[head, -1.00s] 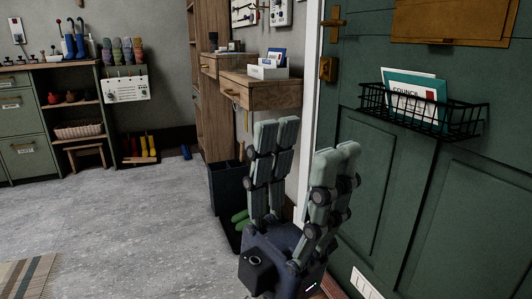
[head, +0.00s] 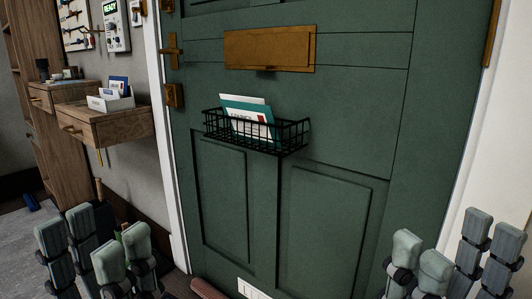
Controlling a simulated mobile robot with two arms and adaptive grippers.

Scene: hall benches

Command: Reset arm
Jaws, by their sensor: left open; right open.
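My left gripper (head: 94,240) is at the bottom left, its grey-green padded fingers pointing up and spread apart with nothing between them. My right gripper (head: 455,246) is at the bottom right, also upright, open and empty. Both are in front of the green door (head: 330,100), one toward each side of it. Neither gripper is seen touching anything. The arms behind the grippers are below the picture and hidden.
A black wire basket (head: 291,138) with letters (head: 240,112) hangs on the door below a brass plate (head: 270,48). A wooden drawer shelf (head: 118,128) with a letter holder juts out at left. The space between my grippers looks clear.

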